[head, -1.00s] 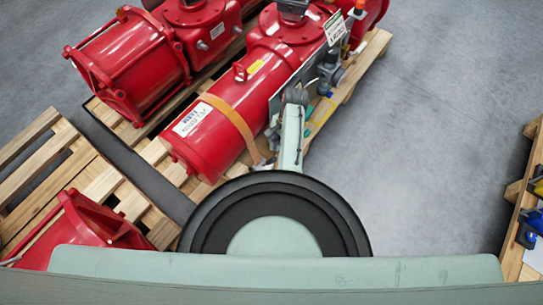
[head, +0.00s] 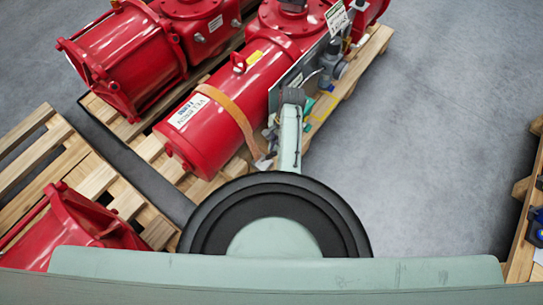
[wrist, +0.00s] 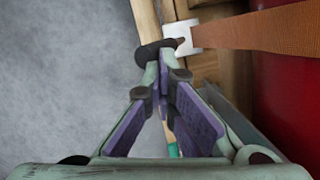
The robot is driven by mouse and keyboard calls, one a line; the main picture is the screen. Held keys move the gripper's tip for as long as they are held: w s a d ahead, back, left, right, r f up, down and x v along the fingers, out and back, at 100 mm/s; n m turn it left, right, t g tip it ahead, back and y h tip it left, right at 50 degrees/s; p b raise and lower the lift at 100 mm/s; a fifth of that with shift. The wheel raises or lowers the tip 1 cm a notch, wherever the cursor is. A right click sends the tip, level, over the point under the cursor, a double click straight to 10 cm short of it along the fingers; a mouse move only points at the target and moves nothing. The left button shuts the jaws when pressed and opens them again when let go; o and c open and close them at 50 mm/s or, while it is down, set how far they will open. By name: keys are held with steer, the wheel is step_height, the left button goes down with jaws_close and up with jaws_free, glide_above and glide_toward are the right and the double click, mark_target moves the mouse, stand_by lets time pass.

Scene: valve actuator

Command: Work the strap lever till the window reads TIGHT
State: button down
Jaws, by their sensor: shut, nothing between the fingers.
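An orange strap (head: 232,112) runs over the red actuator cylinder (head: 205,140) and down to the pallet in the head view. At its lower end is a small whitish fitting (head: 263,163). In the wrist view the strap (wrist: 270,32) comes from the right to this white fitting (wrist: 184,37), which has a small brown part at its middle. My gripper (wrist: 160,52) is shut and empty, its dark tips just left of and below the fitting in the picture. Whether they touch it I cannot tell. A lever is not clearly distinguishable, and no window reading is legible.
The wooden pallet (head: 351,85) carries the cylinder and its valve fittings. Another red actuator (head: 125,65) stands at the upper left, and a third (head: 75,232) at the lower left. A further pallet edge (head: 525,220) is at the far right. Grey floor between is clear.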

steer(key=shift+s+x, duration=0.15)
steer(key=shift+x, duration=0.65)
steer(key=shift+s+x, duration=0.15)
steer(key=shift+x, duration=0.6)
steer(key=shift+a+f+b, duration=0.2)
steer(key=shift+f+b, duration=0.3)
steer(key=x, duration=0.1)
steer(key=b+x, duration=0.1)
steer(key=x, duration=0.1)
steer(key=shift+w+d+f, duration=0.2)
steer(key=shift+w+f, duration=0.1)
steer(key=shift+f, duration=0.2)
steer(key=shift+s+d+r, duration=0.1)
steer(key=shift+d+r, duration=0.1)
steer(key=shift+w+d+r, duration=0.3)
steer(key=shift+w+d, duration=0.2)
steer(key=shift+d, duration=0.15)
steer(key=shift+w+d+r, duration=0.25)
steer(key=shift+w+d, duration=0.25)
steer(key=shift+d, duration=0.15)
glide_toward(273, 152)
steer(key=w+d+f, duration=0.2)
steer(key=w+d, duration=0.1)
steer(key=shift+w+d+f, duration=0.15)
steer(key=shift+w+f, duration=0.05)
steer(key=shift+f, duration=0.05)
